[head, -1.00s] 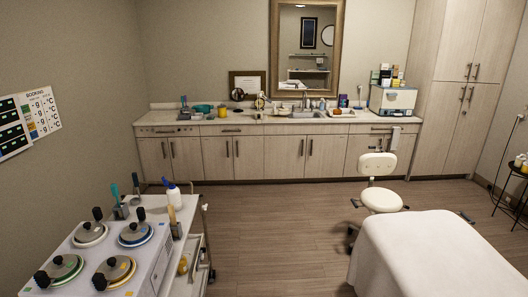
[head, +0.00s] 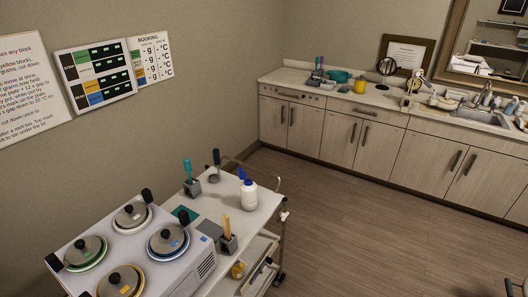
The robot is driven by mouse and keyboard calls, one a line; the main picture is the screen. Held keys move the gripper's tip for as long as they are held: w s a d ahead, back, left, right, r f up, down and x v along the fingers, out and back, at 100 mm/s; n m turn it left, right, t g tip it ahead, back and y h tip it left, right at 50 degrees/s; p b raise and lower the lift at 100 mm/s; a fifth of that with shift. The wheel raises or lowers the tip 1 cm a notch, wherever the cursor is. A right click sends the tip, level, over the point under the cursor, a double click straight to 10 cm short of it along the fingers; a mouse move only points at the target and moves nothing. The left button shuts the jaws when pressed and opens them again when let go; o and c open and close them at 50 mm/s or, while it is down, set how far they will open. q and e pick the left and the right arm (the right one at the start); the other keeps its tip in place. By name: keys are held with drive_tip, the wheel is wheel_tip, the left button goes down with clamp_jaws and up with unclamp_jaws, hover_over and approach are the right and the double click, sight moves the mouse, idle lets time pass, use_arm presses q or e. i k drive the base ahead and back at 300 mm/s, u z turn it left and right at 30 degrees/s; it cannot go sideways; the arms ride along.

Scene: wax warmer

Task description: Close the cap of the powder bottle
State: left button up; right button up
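A white bottle with a blue top (head: 249,195) stands upright on the white trolley (head: 262,212), right of the wax warmer. A blue piece sticks up at the left of its top, and it looks like a cap tilted open, though it is small in the picture. Neither of my grippers shows in the head view.
The wax warmer (head: 200,271) with several lidded pots fills the trolley's near left. A holder with wooden sticks (head: 228,242) stands in front of the bottle. A teal-handled tool in a holder (head: 188,172) stands behind. Open floor (head: 350,235) lies to the right.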

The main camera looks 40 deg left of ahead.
sight(242, 174)
drive_tip(key=i, duration=2.8)
drive_tip(key=u, duration=3.25)
drive_tip(key=i, duration=0.5)
drive_tip(key=u, duration=0.05)
